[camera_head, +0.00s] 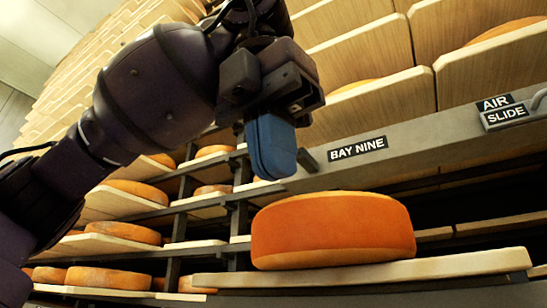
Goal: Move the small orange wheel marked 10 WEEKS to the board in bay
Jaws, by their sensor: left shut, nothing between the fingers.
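A large-looking orange cheese wheel (333,230) lies flat on a pale wooden board (450,267) below the label BAY NINE (357,147). No 10 WEEKS mark shows on its visible side, so I cannot tell whether it is the marked wheel. My left gripper (271,150) has blue fingers, shut and empty, pointing down. In the picture it hangs above and left of this wheel, apart from it. My right gripper is out of view.
Shelves on the left hold several orange wheels (108,278) on boards, with dark uprights (240,210) between. A grey rail (430,135) crosses above the wheel, with an AIR SLIDE label (505,115) and a handle (539,97). More boards (365,60) stand above it.

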